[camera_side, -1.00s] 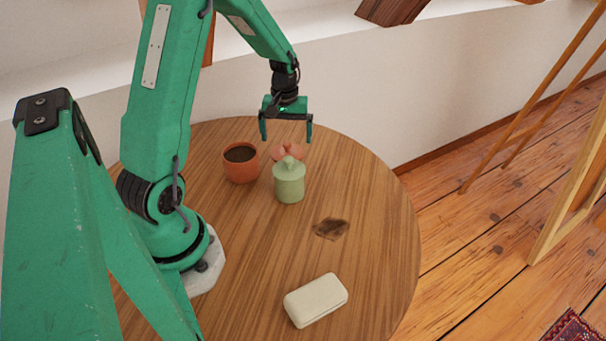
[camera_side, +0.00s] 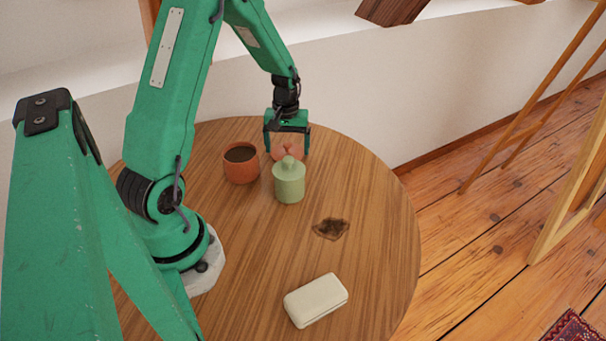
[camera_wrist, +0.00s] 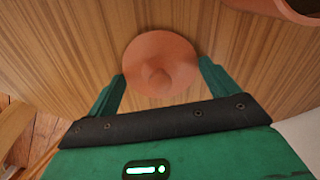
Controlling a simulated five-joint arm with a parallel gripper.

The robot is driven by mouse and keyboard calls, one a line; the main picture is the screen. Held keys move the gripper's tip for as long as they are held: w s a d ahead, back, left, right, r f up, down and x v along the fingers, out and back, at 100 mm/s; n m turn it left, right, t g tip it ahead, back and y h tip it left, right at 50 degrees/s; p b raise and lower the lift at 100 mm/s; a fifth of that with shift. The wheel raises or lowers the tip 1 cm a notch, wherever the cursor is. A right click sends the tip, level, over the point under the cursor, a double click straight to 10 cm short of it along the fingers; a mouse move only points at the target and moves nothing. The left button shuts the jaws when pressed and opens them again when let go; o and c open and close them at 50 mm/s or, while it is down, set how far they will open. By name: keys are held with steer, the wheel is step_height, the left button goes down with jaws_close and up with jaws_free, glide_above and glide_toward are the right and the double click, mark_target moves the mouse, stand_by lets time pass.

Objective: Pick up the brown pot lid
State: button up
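The brown pot lid (camera_side: 280,150) is a reddish-brown disc on the round wooden table, partly hidden behind the green jar in the side view. In the wrist view the lid (camera_wrist: 160,66) shows from above with a round knob in its middle. My gripper (camera_side: 288,149) points down over the lid, its fingers on either side of it. In the wrist view my gripper (camera_wrist: 162,70) is open, with its fingertips close to the lid's left and right edges. I cannot tell whether they touch it.
A green jar (camera_side: 289,183) stands just in front of the lid. A terracotta pot (camera_side: 241,171) with dark contents stands to its left. A cream case (camera_side: 316,301) lies near the front of the table (camera_side: 370,200).

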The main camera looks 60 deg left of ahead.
mark_target(284, 144)
steer(key=c, duration=0.4)
steer(key=shift+o, duration=0.2)
steer(key=shift+r, duration=5.05)
steer(key=shift+s+r, duration=0.15)
steer(key=shift+s, duration=0.3)
steer(key=s+d+r, duration=0.1)
steer(key=s+r, duration=0.2)
steer(key=s, duration=1)
steer(key=shift+r, duration=0.3)
